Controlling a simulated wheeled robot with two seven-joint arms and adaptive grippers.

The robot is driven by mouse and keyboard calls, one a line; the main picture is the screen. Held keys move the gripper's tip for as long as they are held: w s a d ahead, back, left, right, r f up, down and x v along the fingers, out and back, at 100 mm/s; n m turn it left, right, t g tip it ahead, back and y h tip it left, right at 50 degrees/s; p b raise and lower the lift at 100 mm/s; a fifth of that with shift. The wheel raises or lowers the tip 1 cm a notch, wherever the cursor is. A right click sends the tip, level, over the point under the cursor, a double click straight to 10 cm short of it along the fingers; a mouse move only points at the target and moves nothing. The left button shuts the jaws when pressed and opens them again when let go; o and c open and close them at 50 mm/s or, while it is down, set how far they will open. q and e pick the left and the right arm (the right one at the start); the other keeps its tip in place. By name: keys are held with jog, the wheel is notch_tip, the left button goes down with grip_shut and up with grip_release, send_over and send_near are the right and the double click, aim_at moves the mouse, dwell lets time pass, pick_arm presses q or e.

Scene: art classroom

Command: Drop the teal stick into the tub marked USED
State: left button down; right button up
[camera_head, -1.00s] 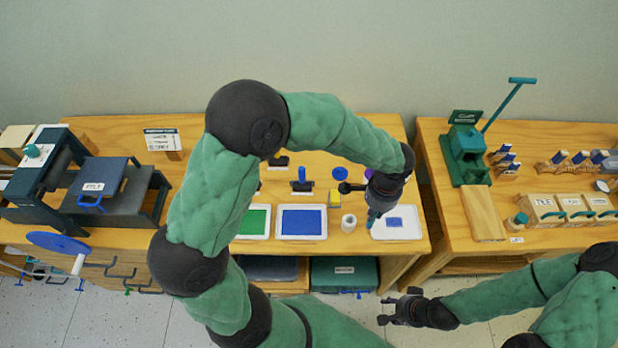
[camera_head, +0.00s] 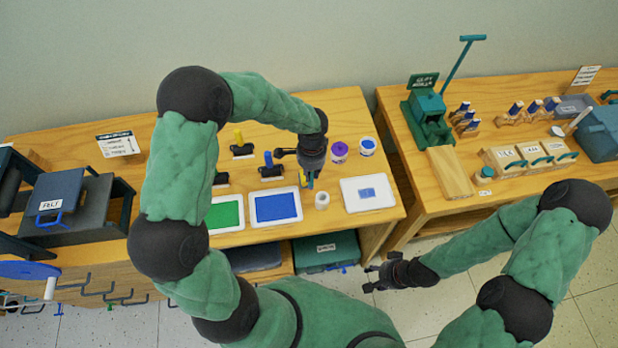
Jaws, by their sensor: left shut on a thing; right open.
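My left gripper (camera_head: 310,180) is over the left table, left of a small white roll, and is shut on a thin teal stick (camera_head: 311,183). The stick is mostly hidden by the fingers. Two small tubs stand behind and to the right of this gripper: one with a purple top (camera_head: 339,150) and a white one with a blue top (camera_head: 367,146). I cannot read on either whether it is marked USED. My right gripper (camera_head: 372,277) is open and empty, in front of the table and low in the view.
A white tray with a blue patch (camera_head: 368,205), a blue tray (camera_head: 276,219) and a green tray (camera_head: 225,226) line the table's front. The white roll (camera_head: 322,200) stands between trays. Handled rollers (camera_head: 270,172) lie left of my gripper. A gap separates the right table (camera_head: 400,140).

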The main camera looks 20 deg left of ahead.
pick_arm(q)
jog(key=shift+a+f, duration=0.15)
jog(key=shift+f, duration=0.05)
jog(key=shift+w+a+f+b, duration=0.1)
jog(key=shift+f+b, duration=0.1)
jog(key=shift+f, duration=0.7)
jog(key=shift+a+f+b, duration=0.1)
jog(key=shift+f+b, duration=0.05)
jog(key=shift+f, duration=0.7)
jog(key=shift+f, duration=0.2)
jog(key=c, duration=1.2)
grip_release()
jog(key=shift+r, duration=0.15)
